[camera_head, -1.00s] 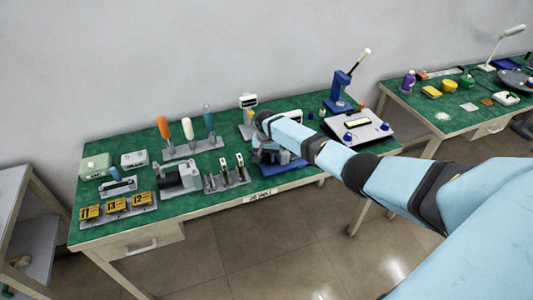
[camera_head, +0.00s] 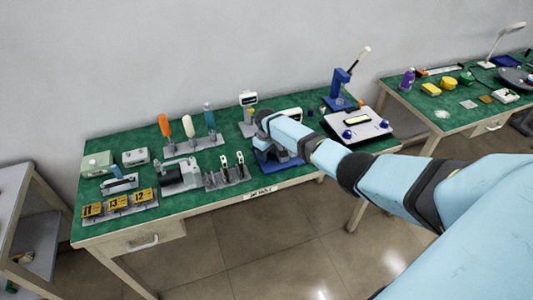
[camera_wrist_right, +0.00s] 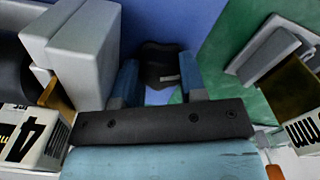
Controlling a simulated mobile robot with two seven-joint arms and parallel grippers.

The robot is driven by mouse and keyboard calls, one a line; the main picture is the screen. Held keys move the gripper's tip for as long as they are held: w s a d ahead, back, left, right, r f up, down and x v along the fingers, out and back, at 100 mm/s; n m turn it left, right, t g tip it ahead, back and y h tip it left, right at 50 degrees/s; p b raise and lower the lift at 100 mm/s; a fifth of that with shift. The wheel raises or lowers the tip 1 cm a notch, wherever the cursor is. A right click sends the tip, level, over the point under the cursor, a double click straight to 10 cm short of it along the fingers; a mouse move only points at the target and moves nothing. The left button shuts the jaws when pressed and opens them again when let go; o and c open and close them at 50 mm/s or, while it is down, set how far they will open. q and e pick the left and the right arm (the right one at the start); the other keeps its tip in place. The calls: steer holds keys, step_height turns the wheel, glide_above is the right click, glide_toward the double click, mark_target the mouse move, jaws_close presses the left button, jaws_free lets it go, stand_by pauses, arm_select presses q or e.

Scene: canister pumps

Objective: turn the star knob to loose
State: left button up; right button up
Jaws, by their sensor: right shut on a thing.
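The star knob (camera_wrist_right: 160,62) is black and lobed, with a small pale mark, and shows in the right wrist view. My right gripper (camera_wrist_right: 160,88) has its two blue fingers on either side of the knob and is shut on it. In the head view the gripper (camera_head: 274,147) reaches down over a blue fixture (camera_head: 290,166) at the front of the green bench, and the arm hides the knob there. I cannot tell how tight the knob is. My left gripper is not in view.
A grey block (camera_wrist_right: 75,45) stands close left of the fingers in the wrist view. On the green bench (camera_head: 235,150), upright tools (camera_head: 240,168) and a rack of coloured handles (camera_head: 190,142) stand to the left. A blue press (camera_head: 340,90) stands at the back right.

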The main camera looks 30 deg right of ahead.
steer(key=n, duration=0.6)
steer(key=shift+n, duration=0.3)
steer(key=n+b, duration=0.1)
steer(key=n, duration=0.5)
stand_by(0.4)
steer(key=o, duration=0.9)
steer(key=shift+r, duration=0.15)
step_height(320, 180, up, 14)
steer(key=shift+f, duration=0.15)
steer(key=shift+f, duration=0.1)
